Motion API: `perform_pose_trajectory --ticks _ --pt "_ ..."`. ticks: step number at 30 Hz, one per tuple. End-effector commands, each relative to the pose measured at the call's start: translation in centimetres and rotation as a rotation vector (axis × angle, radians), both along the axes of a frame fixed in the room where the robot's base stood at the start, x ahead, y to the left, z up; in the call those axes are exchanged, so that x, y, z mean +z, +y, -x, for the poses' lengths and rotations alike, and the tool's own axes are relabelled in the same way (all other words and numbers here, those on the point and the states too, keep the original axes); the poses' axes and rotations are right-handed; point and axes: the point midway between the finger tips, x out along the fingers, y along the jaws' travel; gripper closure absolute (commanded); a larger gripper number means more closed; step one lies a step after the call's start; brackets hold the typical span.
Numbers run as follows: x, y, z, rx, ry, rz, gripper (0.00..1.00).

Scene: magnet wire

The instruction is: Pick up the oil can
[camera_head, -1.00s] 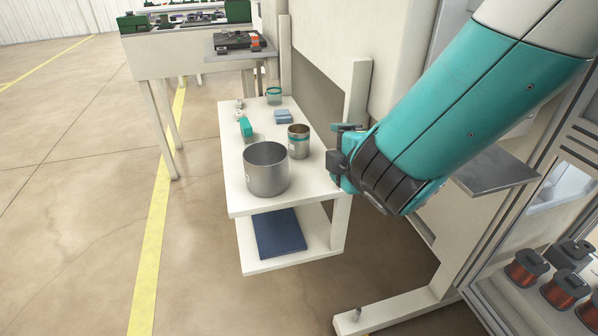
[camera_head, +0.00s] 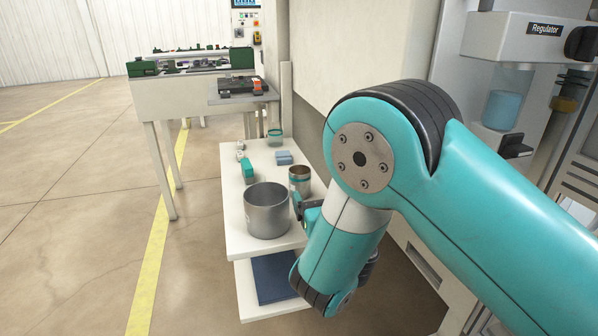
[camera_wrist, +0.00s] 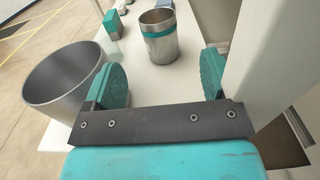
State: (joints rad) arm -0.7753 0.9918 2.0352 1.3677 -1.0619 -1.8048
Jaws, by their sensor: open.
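A metal can with a teal band, which looks to be the oil can (camera_head: 299,184), stands upright on the white cart. It also shows in the wrist view (camera_wrist: 159,46), ahead of my gripper (camera_wrist: 162,78) and between the lines of its two teal fingers. My gripper is open and empty, apart from the can. In the head view my gripper (camera_head: 304,207) is just in front of the can, partly hidden behind my arm.
A large open metal pot (camera_head: 266,212) stands close to the left of my gripper. A teal box (camera_head: 247,173), a blue block (camera_head: 284,157) and a glass jar (camera_head: 275,137) sit farther back on the cart (camera_head: 232,205). A pale post (camera_wrist: 262,55) rises close on the right.

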Motion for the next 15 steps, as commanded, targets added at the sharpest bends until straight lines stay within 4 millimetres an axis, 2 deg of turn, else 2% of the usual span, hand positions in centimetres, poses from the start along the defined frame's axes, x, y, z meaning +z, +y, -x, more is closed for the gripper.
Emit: perform_pose_trajectory --ticks 2,15 --pt "0.8 0.3 -0.3 0.002 0.003 0.003 0.19" --pt "0.7 0.6 -1.7 0.001 0.004 0.002 0.19"
